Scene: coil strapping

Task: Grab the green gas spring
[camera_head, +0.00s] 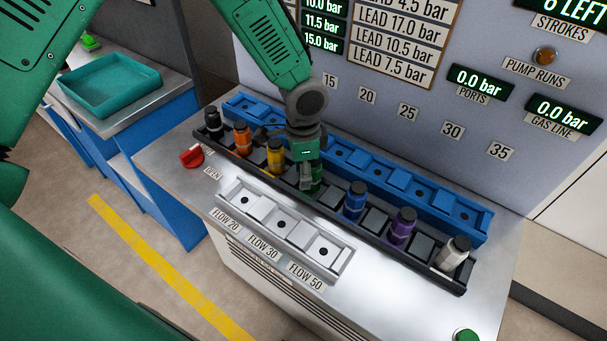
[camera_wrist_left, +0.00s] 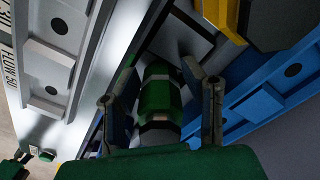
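The green gas spring (camera_head: 318,181) stands in the black rack (camera_head: 394,248) between the yellow and blue ones. In the head view my left gripper (camera_head: 308,184) is lowered over it and hides most of it. In the left wrist view the green gas spring (camera_wrist_left: 158,96) lies between the two fingers of my left gripper (camera_wrist_left: 160,72). The fingers are apart, one on each side, with a narrow gap visible beside the spring. My right gripper is not in view.
Close by in the rack stand the yellow (camera_head: 275,156) and blue (camera_head: 355,201) springs. A blue slotted rail (camera_head: 405,187) runs behind, a grey three-slot holder (camera_head: 283,228) in front. A red knob (camera_head: 192,156) is at the left. A teal tray (camera_head: 115,85) sits on a side bench.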

